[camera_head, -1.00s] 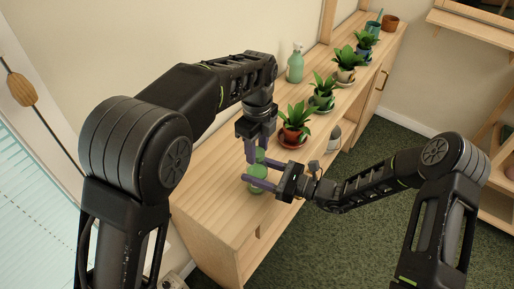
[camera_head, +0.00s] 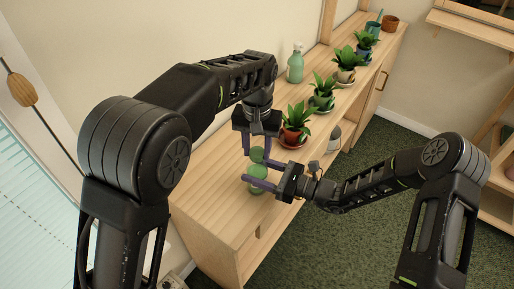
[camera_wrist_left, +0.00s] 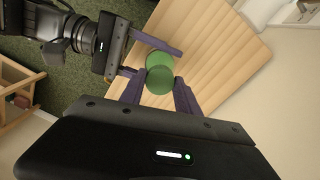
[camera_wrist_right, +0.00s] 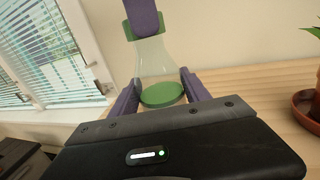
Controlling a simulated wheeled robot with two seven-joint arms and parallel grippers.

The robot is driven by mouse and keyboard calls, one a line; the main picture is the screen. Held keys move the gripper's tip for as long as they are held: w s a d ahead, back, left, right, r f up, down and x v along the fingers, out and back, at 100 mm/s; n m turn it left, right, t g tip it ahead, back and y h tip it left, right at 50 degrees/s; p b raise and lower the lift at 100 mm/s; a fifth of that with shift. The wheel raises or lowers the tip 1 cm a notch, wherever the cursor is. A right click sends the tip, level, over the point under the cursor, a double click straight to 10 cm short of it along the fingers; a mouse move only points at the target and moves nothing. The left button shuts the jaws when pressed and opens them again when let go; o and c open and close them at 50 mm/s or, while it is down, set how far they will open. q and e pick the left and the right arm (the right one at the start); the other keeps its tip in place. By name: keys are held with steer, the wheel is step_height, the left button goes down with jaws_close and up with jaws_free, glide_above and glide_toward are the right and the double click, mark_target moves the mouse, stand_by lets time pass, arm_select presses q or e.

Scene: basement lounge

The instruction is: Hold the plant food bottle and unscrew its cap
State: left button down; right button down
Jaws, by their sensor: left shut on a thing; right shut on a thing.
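The plant food bottle (camera_head: 258,186) stands upright on the near end of the wooden shelf, with a green cap (camera_head: 257,155) on top. My left gripper (camera_head: 256,152) points down from above and is shut on the cap, one finger on each side. In the left wrist view the round green cap (camera_wrist_left: 160,80) lies between its fingers. My right gripper (camera_head: 250,169) comes in level from the right and is shut on the bottle's body below the cap. The right wrist view shows the pale translucent body (camera_wrist_right: 152,58) and its green lower part (camera_wrist_right: 162,95); the fingers partly hide it.
The wooden shelf (camera_head: 205,205) runs away along the wall. A potted plant (camera_head: 295,125) on a saucer stands close behind my grippers, with several more beyond. A spray bottle (camera_head: 296,62) stands by the wall. The near end of the shelf top is clear.

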arm_select(q)
steer(key=n, duration=0.5)
steer(key=shift+n, duration=0.3)
steer(key=n, duration=0.2)
steer(key=shift+n, duration=0.4)
steer(key=n, duration=0.5)
steer(key=shift+r, duration=0.25)
steer(key=shift+r, duration=0.85)
steer(key=shift+r, duration=0.1)
